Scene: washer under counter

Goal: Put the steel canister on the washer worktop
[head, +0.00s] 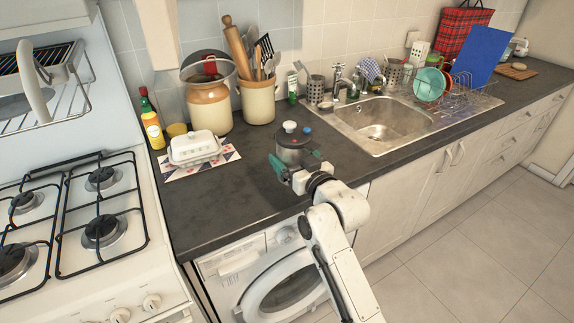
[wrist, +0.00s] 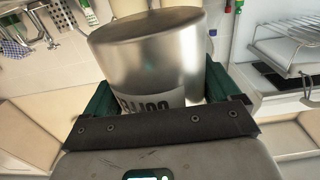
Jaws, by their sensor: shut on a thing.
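The steel canister (head: 291,150) is a grey cylinder over the dark worktop (head: 240,198) above the washer (head: 285,280), to the left of the sink. My gripper (head: 295,164) has its green fingers on either side of the canister and is shut on it. In the wrist view the shiny canister (wrist: 150,55) fills the space between the green fingers (wrist: 168,95), with part of a dark-lettered label showing. The fingers and gripper body hide its near lower part. I cannot tell whether its base touches the worktop.
A white butter dish (head: 195,148) on a patterned mat, a crock (head: 209,105) and a utensil pot (head: 258,100) stand left and behind. A small white-topped thing (head: 289,126) shows just behind the canister. The sink (head: 380,128) is right. The front worktop is clear.

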